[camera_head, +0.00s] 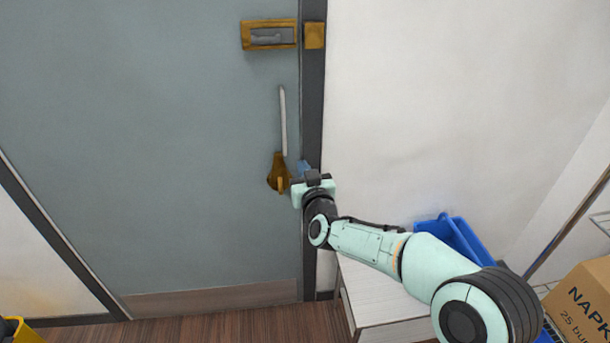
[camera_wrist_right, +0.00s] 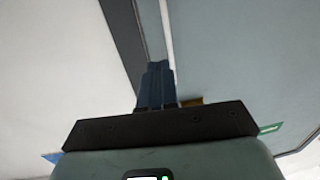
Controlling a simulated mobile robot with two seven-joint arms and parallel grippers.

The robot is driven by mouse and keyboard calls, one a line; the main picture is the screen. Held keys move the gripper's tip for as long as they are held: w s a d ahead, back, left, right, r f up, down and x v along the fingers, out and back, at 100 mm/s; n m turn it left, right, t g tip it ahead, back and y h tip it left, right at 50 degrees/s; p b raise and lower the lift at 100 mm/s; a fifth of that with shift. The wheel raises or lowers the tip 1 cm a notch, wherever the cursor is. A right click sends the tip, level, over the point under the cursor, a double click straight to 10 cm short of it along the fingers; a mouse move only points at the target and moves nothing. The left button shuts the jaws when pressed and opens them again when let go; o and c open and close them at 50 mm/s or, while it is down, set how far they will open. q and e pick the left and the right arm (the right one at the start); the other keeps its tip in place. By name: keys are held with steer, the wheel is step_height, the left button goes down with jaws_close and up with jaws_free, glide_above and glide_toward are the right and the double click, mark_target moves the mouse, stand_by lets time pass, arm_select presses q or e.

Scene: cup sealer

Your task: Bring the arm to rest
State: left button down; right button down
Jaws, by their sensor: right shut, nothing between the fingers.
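My right arm reaches in from the lower right in the head view. Its gripper (camera_head: 305,168) is in front of the door's right edge, close to the brass door handle (camera_head: 278,172). The right wrist view shows the dark blue fingers (camera_wrist_right: 156,85) together with nothing between them. Whether the gripper touches the door or the frame cannot be told. The grey-blue door (camera_head: 150,130) looks closed against its dark frame (camera_head: 312,100). My left gripper is not in view.
A brass latch (camera_head: 269,35) is high on the door. A cardboard box (camera_head: 580,305) is at the lower right. The wooden floor (camera_head: 220,322) before the door is clear.

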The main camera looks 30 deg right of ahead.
steer(key=shift+s+a+f, duration=0.1)
steer(key=shift+s, duration=0.45)
steer(key=s+a+f+g+y+p, duration=0.1)
steer(key=s+a+f+g, duration=0.1)
steer(key=f, duration=0.6)
steer(key=s+a+f+g+y+p, duration=0.1)
steer(key=f+g, duration=0.1)
steer(key=f, duration=0.6)
steer(key=s+a+f+g+y+p, duration=0.1)
steer(key=s+a+f+g, duration=0.1)
steer(key=f, duration=0.6)
steer(key=s+a+f+g+y+p, duration=0.1)
steer(key=s+a+f+g, duration=0.15)
steer(key=s+f, duration=0.4)
steer(key=s+a+f+g+y+p, duration=0.1)
steer(key=s+a+f+g+p, duration=0.15)
steer(key=s+f, duration=0.35)
steer(key=s+a+f+g+y, duration=0.1)
steer(key=s+a+f+g, duration=0.1)
steer(key=s, duration=0.5)
steer(key=s+a+f+m+g+p, duration=0.1)
steer(key=s+a+f+g, duration=0.1)
steer(key=s, duration=0.6)
steer(key=s+a+f+g+y+p, duration=0.1)
steer(key=s+a+f+g, duration=0.2)
steer(key=s, duration=0.5)
steer(key=shift+s+f+y, duration=0.15)
steer(key=shift+f+y, duration=0.05)
steer(key=shift+y, duration=0.1)
